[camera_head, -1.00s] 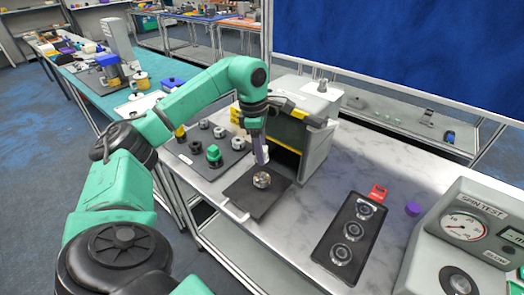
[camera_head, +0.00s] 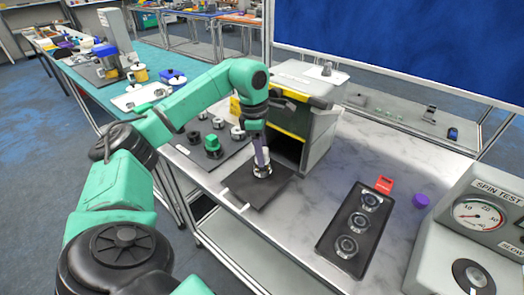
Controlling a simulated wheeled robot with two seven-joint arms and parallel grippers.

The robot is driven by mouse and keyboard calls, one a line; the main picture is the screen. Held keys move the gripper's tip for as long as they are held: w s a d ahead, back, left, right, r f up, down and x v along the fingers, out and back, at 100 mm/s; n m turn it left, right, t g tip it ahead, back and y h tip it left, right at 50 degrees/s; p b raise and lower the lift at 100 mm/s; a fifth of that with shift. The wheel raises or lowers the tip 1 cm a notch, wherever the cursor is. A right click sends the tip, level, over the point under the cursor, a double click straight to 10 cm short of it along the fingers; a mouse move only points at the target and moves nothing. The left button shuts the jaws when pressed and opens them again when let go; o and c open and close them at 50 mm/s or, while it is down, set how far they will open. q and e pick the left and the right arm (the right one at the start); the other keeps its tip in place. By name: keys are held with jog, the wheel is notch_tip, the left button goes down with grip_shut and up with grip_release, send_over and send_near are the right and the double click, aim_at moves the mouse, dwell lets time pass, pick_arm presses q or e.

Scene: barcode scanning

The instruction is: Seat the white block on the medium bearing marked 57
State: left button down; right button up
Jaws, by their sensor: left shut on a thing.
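My left gripper (camera_head: 260,152) points down over the black mat (camera_head: 266,192) in front of the grey box-like machine. It is shut on a small white block (camera_head: 261,164), mostly hidden between the fingers. A metal bearing (camera_head: 263,174) lies on the mat straight below the fingertips. The block appears to be at or touching its top, but I cannot tell whether it is seated. No mark such as 57 is readable. My right gripper is not in view.
The grey machine (camera_head: 322,135) stands right behind the mat. A dark board (camera_head: 228,158) at left holds several ring parts and a green piece (camera_head: 212,142). A black tray (camera_head: 335,219) holds three bearings. A gauge unit (camera_head: 480,215) stands at right. The marble table (camera_head: 300,210) between is clear.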

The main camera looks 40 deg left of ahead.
pick_arm(q)
jog(key=shift+f+b, duration=0.4)
jog(key=shift+f, duration=0.7)
dwell(0.6)
grip_release()
dwell(0.3)
notch_tip(320, 180, up, 8)
jog(key=p, duration=0.7)
jog(key=shift+f, duration=0.25)
